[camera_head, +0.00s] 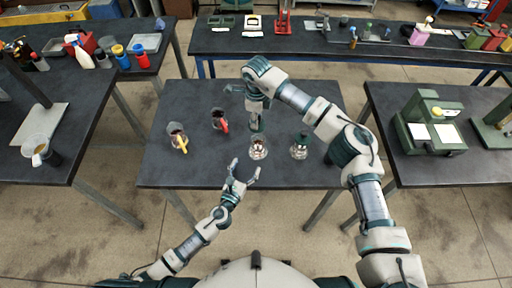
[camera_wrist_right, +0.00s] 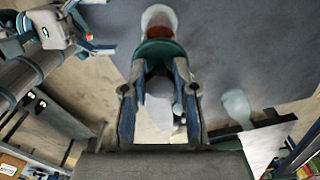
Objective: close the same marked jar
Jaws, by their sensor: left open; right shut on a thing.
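A clear glass jar (camera_head: 258,150) with reddish-brown contents stands on the middle dark table, in front of my right gripper. My right gripper (camera_head: 256,122) points down above it, shut on a green lid. In the right wrist view the green lid (camera_wrist_right: 160,50) is between the fingertips, and the jar (camera_wrist_right: 158,20) shows just beyond it. Whether the lid touches the jar's rim I cannot tell. My left gripper (camera_head: 245,168) is open and empty, its fingers just left of and below the jar. Any mark on the jar is too small to see.
A second jar with a green top (camera_head: 299,147) stands just right. The table's front right is clear. A green machine (camera_head: 431,125) stands on the right table.

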